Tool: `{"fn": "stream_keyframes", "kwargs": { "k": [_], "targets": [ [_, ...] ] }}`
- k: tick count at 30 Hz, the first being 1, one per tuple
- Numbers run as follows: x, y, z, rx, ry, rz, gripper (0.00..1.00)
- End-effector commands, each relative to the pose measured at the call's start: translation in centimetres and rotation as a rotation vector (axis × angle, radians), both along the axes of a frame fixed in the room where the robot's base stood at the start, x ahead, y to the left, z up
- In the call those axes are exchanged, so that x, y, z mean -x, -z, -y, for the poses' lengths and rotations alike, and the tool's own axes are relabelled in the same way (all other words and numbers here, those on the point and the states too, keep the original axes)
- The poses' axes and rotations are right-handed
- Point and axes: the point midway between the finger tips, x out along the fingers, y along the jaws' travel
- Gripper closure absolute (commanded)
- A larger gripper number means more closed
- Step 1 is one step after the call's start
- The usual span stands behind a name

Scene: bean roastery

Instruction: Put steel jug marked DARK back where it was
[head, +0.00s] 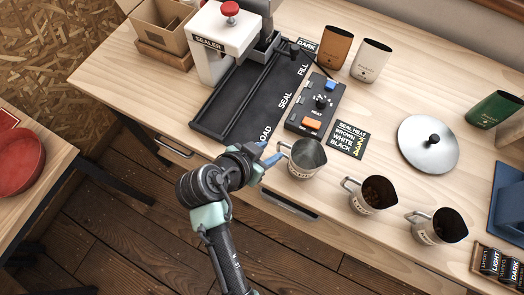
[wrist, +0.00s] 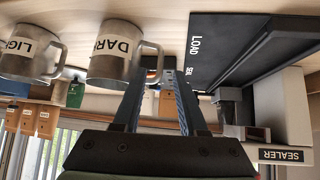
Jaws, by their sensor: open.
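The steel jug marked DARK (wrist: 113,50) shows its label in the wrist view, with its handle by my fingertips. In the head view I take it to be the jug (head: 305,160) nearest my gripper, upright near the table's front edge; its label is hard to read there and it looks empty inside. My gripper (head: 268,155) is open, just left of this jug on its handle side. In the wrist view my fingers (wrist: 160,78) are apart and overlap the handle's end; I cannot tell whether they touch it.
Two more jugs with dark contents, one (head: 374,194) and another (head: 437,227), stand right along the front edge. The LIGHT jug (wrist: 28,52) shows in the wrist view. The black LOAD-SEAL-FILL track (head: 245,103), control box (head: 316,103), colour card (head: 348,140) and round lid (head: 428,144) lie behind.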

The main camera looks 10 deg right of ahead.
Motion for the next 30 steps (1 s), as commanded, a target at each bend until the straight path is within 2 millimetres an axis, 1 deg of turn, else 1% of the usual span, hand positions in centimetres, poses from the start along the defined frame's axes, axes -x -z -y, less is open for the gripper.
{"fn": "stream_keyframes", "kwargs": {
  "k": [3,6,11,14,16,17,18,20,21,23,24,26,27,29,30],
  "targets": [
    [0.8,-1.2,-1.0,0.000,-0.002,0.001,0.58],
    [1.2,-1.8,-1.4,-0.001,-0.001,0.000,0.58],
    [1.4,-2.1,-1.5,0.000,-0.001,0.001,0.58],
    [0.2,-3.3,-1.8,-0.011,-0.025,0.032,0.58],
    [-2.0,-5.6,-2.2,-0.026,-0.078,0.094,0.58],
    [-3.2,-7.2,-2.5,-0.032,-0.110,0.134,0.58],
    [-5.1,-9.7,-2.9,-0.039,-0.160,0.196,0.58],
    [-7.8,-14.6,-3.5,-0.036,-0.247,0.315,0.58],
    [-9.4,-18.4,-3.9,-0.026,-0.309,0.404,0.58],
    [-11.1,-24.4,-4.3,0.008,-0.394,0.543,0.58],
    [-11.8,-28.5,-4.5,0.041,-0.445,0.638,0.58],
    [-11.9,-34.7,-4.7,0.100,-0.510,0.781,0.58],
    [-11.6,-38.8,-4.7,0.149,-0.547,0.877,0.58],
    [-10.3,-44.5,-4.8,0.230,-0.591,1.015,0.58],
    [-9.1,-48.0,-4.7,0.286,-0.611,1.103,0.58]
  ]
}}
